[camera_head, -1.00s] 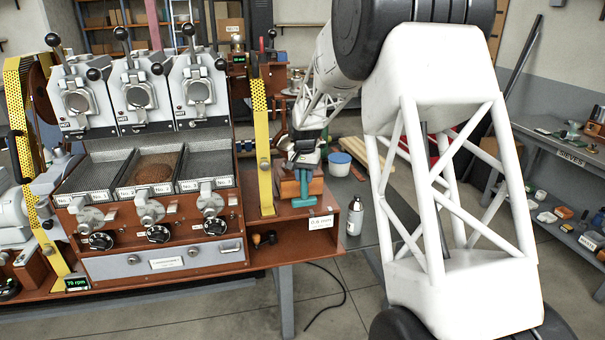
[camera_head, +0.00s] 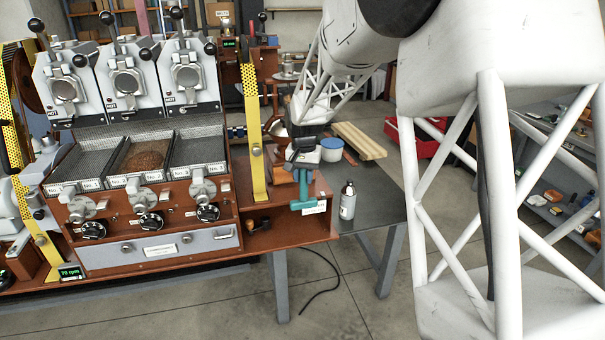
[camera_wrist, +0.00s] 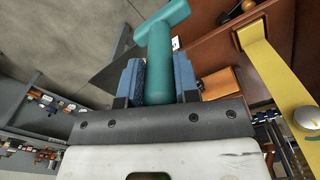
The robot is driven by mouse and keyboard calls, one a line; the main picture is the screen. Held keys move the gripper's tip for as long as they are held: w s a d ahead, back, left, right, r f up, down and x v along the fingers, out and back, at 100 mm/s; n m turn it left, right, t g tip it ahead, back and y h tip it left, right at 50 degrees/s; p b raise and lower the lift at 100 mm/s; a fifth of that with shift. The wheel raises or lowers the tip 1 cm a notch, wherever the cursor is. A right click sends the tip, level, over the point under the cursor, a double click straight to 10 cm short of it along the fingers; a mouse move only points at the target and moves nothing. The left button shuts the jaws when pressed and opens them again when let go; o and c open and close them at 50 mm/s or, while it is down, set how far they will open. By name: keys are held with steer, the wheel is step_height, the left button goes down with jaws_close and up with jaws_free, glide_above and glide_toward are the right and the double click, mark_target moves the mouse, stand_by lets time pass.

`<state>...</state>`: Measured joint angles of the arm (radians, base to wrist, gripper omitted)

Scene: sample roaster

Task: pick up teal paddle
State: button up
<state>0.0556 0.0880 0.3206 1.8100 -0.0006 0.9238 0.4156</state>
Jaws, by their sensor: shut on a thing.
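The teal paddle (camera_wrist: 159,60) is held between the two blue-padded fingers of my gripper (camera_wrist: 158,82) in the wrist view. Its handle lies between the pads and its crosswise T-shaped end points away from the wrist. In the head view the teal paddle (camera_head: 303,190) hangs below my gripper (camera_head: 303,160), in front of the wooden block at the right end of the roaster bench. My gripper is shut on it. In the head view the fingers are small and partly hidden.
A yellow upright strap (camera_head: 255,150) stands just left of my gripper. A blue tub with a white lid (camera_head: 331,149) and wooden slats (camera_head: 358,142) are behind. The roaster trays (camera_head: 195,150) are to the left.

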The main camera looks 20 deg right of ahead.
stand_by(0.8)
steer(key=w+d+r+n, duration=0.1)
steer(key=w+r+n, duration=0.15)
steer(key=w, duration=0.35)
steer(key=w+d+r+n, duration=0.2)
steer(key=w+n, duration=0.1)
steer(key=w, duration=0.3)
steer(key=s+a+r, duration=0.1)
steer(key=a+r, duration=1.2)
steer(key=r, duration=0.2)
steer(key=w+a+r+m, duration=0.1)
steer(key=w+a, duration=0.1)
steer(key=a, duration=3.7)
steer(key=shift+w+r, duration=0.15)
steer(key=shift+w, duration=0.15)
